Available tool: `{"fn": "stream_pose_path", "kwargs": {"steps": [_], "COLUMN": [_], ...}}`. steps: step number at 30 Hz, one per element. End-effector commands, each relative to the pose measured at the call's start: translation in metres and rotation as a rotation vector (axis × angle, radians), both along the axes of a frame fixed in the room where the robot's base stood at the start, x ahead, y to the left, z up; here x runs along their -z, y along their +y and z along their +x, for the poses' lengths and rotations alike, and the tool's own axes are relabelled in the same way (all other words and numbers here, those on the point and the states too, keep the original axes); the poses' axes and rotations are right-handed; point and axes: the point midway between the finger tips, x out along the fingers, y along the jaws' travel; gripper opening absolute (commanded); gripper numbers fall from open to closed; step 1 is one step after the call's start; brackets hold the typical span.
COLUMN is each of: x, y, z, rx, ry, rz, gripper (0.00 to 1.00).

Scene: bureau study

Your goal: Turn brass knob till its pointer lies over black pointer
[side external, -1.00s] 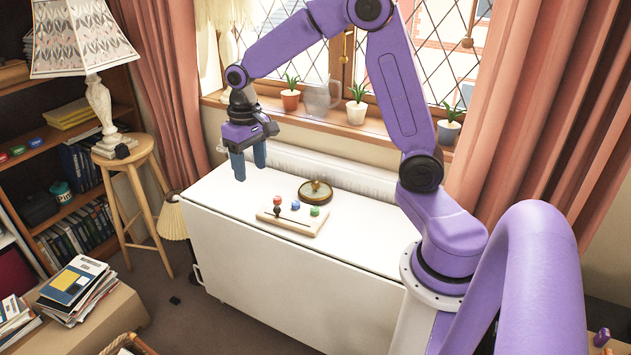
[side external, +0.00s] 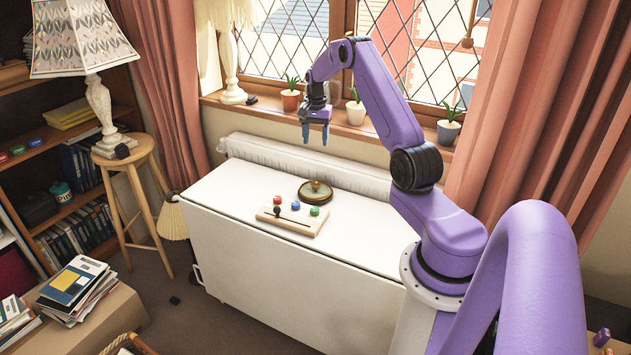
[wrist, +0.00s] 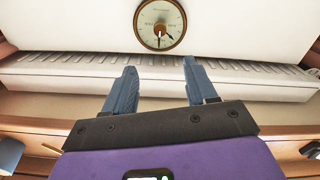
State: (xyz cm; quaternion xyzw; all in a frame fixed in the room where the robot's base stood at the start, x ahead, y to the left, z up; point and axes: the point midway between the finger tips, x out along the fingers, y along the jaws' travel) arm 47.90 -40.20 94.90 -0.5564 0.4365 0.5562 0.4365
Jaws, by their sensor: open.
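The round dial (side external: 303,198) with a brass rim lies on the white cabinet top, and the brass knob (side external: 316,185) stands up at its middle. In the wrist view the dial's pale face (wrist: 150,14) is at the top. Two dark pointers show there, one pointing straight down (wrist: 159,42) and one to the lower right (wrist: 170,37); which belongs to the knob is hard to tell. My gripper (side external: 315,138) is open and empty, above and behind the dial, fingers pointing down. In the wrist view its fingertips (wrist: 160,68) are apart from the dial.
A wooden board (side external: 272,219) with red, blue and green knobs and a dark ball lies in front of the dial. A white radiator (side external: 260,150) runs behind the cabinet (side external: 235,200). Potted plants (side external: 356,112) stand on the windowsill. The cabinet top's left part is clear.

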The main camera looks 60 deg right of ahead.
Motion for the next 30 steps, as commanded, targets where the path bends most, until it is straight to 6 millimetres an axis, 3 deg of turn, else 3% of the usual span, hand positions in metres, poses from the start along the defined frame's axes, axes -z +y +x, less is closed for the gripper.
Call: {"fn": "stream_pose_path", "kwargs": {"steps": [5, 24, 30], "x": [0.021, 0.139, 0.162], "y": [0.001, 0.001, 0.001], "z": [-0.001, -0.001, 0.0], "rx": [-0.001, -0.003, -0.003], "ry": [0.003, 0.003, 0.0], "rz": [0.002, 0.002, 0.0], "gripper": [0.57, 0.57, 0.57]}}
